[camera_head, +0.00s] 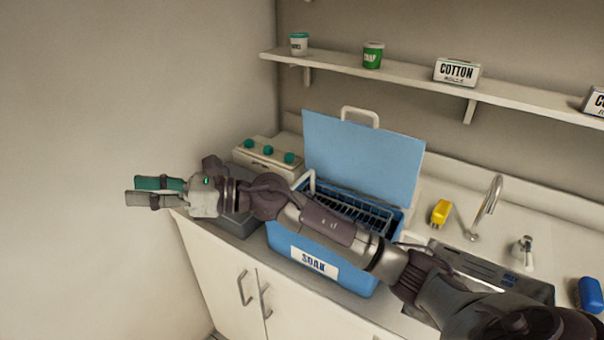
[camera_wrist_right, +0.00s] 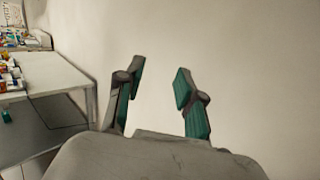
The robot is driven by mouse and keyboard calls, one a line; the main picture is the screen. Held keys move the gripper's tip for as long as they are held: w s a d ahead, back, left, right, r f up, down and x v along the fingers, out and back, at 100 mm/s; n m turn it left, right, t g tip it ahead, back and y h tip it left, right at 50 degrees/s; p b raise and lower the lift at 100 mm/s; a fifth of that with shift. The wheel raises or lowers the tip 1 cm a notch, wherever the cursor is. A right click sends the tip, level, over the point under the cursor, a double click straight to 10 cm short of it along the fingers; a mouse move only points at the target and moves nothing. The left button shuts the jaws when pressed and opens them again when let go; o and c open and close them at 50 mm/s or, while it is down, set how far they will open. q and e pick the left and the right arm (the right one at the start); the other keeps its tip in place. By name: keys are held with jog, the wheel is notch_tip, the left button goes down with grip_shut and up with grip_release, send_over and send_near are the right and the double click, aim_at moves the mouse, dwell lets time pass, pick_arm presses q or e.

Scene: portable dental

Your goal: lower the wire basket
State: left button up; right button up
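The wire basket (camera_head: 357,212) is a dark rack inside the blue soak box (camera_head: 316,262), whose lid (camera_head: 362,156) stands open. A pale handle (camera_head: 311,184) rises at the basket's left end. How deep the basket sits cannot be told, because my right arm crosses in front of the box. My right gripper (camera_head: 134,191) is left of the box, beyond the counter's left end, apart from the basket. In the right wrist view its green-padded fingers (camera_wrist_right: 158,92) are spread with nothing between them. My left gripper is not in view.
A sink with a faucet (camera_head: 487,207), a yellow item (camera_head: 440,212) and a blue item (camera_head: 590,293) are to the right. A box with green knobs (camera_head: 267,156) stands behind left. A shelf (camera_head: 415,80) holds tubs and a cotton box (camera_head: 457,72).

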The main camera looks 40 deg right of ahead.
jog(key=w+d+f+n+g+h, duration=0.3)
jog(key=d+n+g+h, duration=0.15)
jog(key=n, duration=0.35)
jog(key=n+g+h, duration=0.2)
jog(key=n+h, duration=0.1)
jog(key=h, duration=1)
send_near(301, 179)
jog(key=p+x, duration=0.2)
jog(key=x, duration=0.6)
jog(key=shift+w+d+f+p, duration=0.1)
jog(key=shift+f+p, duration=0.05)
jog(key=shift+p, duration=0.25)
grip_shut()
